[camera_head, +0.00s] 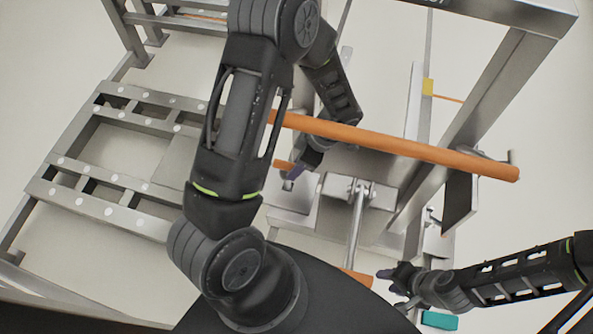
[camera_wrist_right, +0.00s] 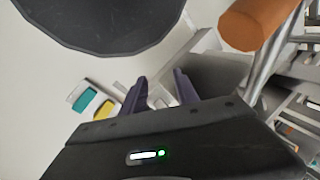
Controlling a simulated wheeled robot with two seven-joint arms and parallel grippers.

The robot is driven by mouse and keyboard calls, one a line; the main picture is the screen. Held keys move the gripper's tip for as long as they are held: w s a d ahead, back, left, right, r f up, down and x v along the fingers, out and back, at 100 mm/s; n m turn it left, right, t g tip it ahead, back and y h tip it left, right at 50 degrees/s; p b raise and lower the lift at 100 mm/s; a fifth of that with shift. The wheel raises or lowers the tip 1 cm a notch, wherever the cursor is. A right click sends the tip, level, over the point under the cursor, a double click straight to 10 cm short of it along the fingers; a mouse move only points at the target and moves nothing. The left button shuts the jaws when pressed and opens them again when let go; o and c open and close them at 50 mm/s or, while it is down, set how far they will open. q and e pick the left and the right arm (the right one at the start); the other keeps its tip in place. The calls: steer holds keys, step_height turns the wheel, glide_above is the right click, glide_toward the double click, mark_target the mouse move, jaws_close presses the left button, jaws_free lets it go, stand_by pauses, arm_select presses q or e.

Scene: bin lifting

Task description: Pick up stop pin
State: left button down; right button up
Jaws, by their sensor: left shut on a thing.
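My left gripper (camera_head: 291,173) points down beside the metal frame, below the long orange bar. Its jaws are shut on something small. A small grey metal piece (camera_head: 288,185) shows just under the fingertips, and I cannot tell for certain that it is the stop pin. My own left arm hides part of this area. My right gripper (camera_head: 387,290) is at the lower right, and its two fingers stand apart and empty in the right wrist view (camera_wrist_right: 160,90).
The long orange bar (camera_head: 400,148) crosses above the steel frame (camera_head: 487,90). A ladder-like metal frame (camera_head: 110,212) lies at left. A short orange cylinder (camera_wrist_right: 255,22) and teal (camera_wrist_right: 84,101) and yellow (camera_wrist_right: 103,110) parts are near my right gripper. Pale floor is open at right.

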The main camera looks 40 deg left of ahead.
arm_select(q)
step_height(320, 180, up, 4)
steer(key=shift+f+p, duration=0.1)
steer(key=shift+p, duration=0.65)
steer(key=shift+w+d+r, duration=0.2)
steer(key=shift+w, duration=0.05)
steer(key=w+d+b, duration=0.5)
steer(key=w+d, duration=0.7)
steer(key=shift+d+b, duration=0.25)
steer(key=shift+b, duration=0.1)
steer(key=shift+r, duration=0.15)
step_height(320, 180, up, 11)
steer(key=p, duration=0.6)
steer(key=shift+p, duration=0.4)
steer(key=shift+w+r, duration=0.1)
